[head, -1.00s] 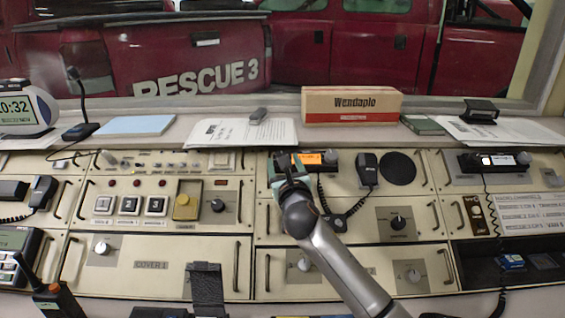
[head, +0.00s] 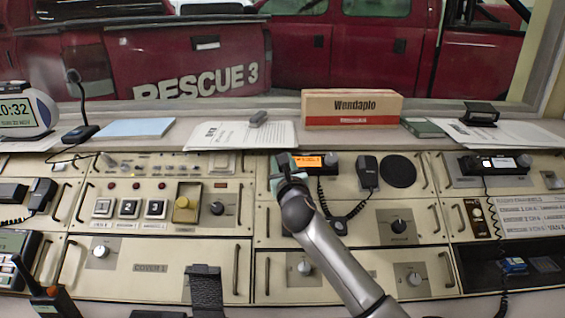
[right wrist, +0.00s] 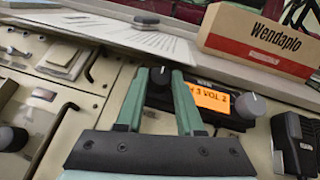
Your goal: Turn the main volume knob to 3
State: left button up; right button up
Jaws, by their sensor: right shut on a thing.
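A black radio unit (head: 325,170) with an orange display (head: 308,161) is set in the upper middle of the console. In the right wrist view the display (right wrist: 208,99) reads "VOL 2" at its right part, with a "3" before it. My right gripper (head: 281,165) is at the radio's left end. Its green fingers (right wrist: 160,85) are shut on the radio's left knob (right wrist: 160,75), a small dark knob. A grey knob (right wrist: 250,105) to the right of the display is free. In the head view the left knob is hidden by the gripper. My left gripper is not in view.
A black hand microphone (head: 367,172) with a coiled cord hangs right of the radio. A Wendaplo box (head: 352,108) and papers (head: 235,136) lie on the ledge behind. Metal handles and other knobs (head: 398,225) stand out from the panels around.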

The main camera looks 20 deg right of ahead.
grip_shut()
